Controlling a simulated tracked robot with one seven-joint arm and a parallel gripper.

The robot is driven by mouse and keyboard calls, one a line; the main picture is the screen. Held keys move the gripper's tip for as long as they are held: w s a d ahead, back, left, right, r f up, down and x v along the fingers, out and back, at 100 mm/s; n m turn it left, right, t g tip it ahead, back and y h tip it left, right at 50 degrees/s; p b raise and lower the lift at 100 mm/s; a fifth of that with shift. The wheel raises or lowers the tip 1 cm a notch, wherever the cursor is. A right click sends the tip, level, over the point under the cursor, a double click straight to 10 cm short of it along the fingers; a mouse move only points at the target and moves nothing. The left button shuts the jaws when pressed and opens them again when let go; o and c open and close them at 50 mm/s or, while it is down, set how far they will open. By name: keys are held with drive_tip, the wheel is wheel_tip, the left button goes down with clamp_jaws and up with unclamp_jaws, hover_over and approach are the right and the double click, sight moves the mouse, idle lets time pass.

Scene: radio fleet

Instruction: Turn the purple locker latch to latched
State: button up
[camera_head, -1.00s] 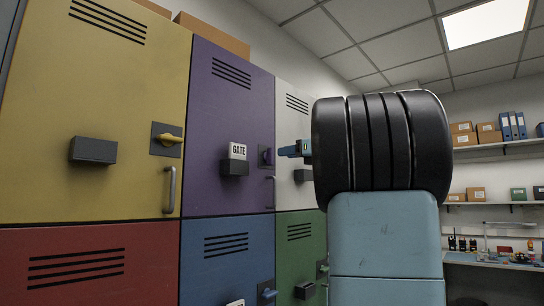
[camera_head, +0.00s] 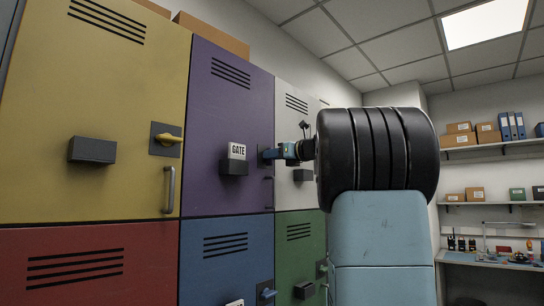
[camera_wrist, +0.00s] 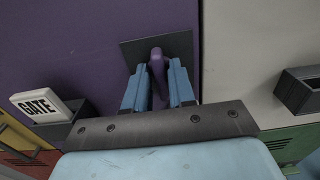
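The purple locker door (camera_head: 228,110) carries the purple latch (camera_wrist: 157,68) on a dark square plate (camera_wrist: 182,45) near its right edge. In the wrist view the latch handle points down the picture, towards my gripper. My gripper (camera_wrist: 158,85) has its two blue fingers on either side of the handle, close to it; it looks open, and I cannot tell whether either finger touches. In the head view my gripper (camera_head: 280,153) is at the latch plate and covers most of the latch.
A white GATE block (camera_head: 237,151) sits on a dark holder (camera_head: 234,168) left of the latch. The white locker (camera_head: 292,125) with a dark box (camera_head: 303,175) is close on the right. A yellow locker (camera_head: 90,60) is at left; red, blue and green lockers are below.

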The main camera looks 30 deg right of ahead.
clamp_jaws()
drive_tip(key=n, duration=1.2)
drive_tip(key=a+f+n, duration=0.1)
drive_tip(key=n, duration=0.4)
drive_tip(key=shift+s+n, duration=0.1)
drive_tip(key=shift+n, duration=0.3)
idle(0.8)
drive_tip(key=shift+o, duration=1.4)
unclamp_jaws()
drive_tip(key=shift+d, duration=0.1)
drive_tip(key=shift+r, duration=0.1)
drive_tip(key=v, duration=1.3)
drive_tip(key=shift+s+d, duration=0.15)
drive_tip(key=shift+s, duration=0.2)
